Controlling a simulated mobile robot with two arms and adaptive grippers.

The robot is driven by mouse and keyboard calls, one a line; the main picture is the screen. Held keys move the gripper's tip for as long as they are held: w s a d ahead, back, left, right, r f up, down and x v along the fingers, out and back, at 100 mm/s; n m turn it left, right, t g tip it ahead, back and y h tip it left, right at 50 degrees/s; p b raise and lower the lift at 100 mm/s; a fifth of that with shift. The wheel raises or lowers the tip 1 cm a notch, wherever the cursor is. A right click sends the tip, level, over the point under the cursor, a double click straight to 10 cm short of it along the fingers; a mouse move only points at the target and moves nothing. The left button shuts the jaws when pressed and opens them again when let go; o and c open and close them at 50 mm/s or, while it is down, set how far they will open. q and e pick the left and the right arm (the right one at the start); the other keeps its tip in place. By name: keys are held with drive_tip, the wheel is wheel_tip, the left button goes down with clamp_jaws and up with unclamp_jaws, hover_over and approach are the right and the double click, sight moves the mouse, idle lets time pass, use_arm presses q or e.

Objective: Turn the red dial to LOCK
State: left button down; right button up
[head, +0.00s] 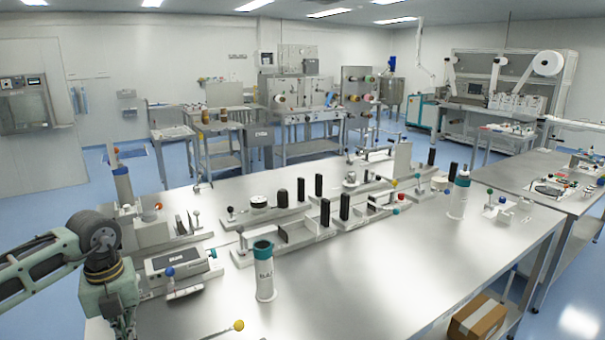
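I cannot tell for sure which part is the red dial. A small red-orange knob (158,206) sits on a light grey fixture (152,232) at the left of the steel bench. A red knob (396,211) shows at the right end of the middle fixture row. No LOCK marking can be read at this size. My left arm comes in from the left and its wrist hangs over the bench's left front. The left gripper's fingers are cut off by the bottom edge, so their opening is hidden. My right gripper is out of view.
A white bottle with a teal top (264,275) stands near the bench's middle front. A grey box with a display (180,262) and a blue-knobbed lever (170,272) are beside my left wrist. A yellow-tipped rod (238,325) lies in front. The bench's right front is clear.

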use_arm(q)
wheel_tip(320, 180, down, 5)
drive_tip(key=b, duration=0.3)
drive_tip(key=shift+s+f, duration=0.1)
drive_tip(key=shift+f, duration=0.1)
drive_tip(key=shift+f+b, duration=0.45)
drive_tip(key=shift+d, duration=0.15)
drive_tip(key=shift+s+f, duration=0.1)
drive_tip(key=shift+f, duration=0.05)
drive_tip(key=shift+w+d, duration=0.25)
drive_tip(key=shift+d, duration=0.1)
drive_tip(key=shift+w+d, duration=0.1)
drive_tip(key=shift+w, duration=0.05)
drive_tip(key=shift+w+d, duration=0.2)
drive_tip(key=shift+d, duration=0.05)
drive_tip(key=shift+w+d, duration=0.15)
drive_tip(key=shift+d, duration=0.1)
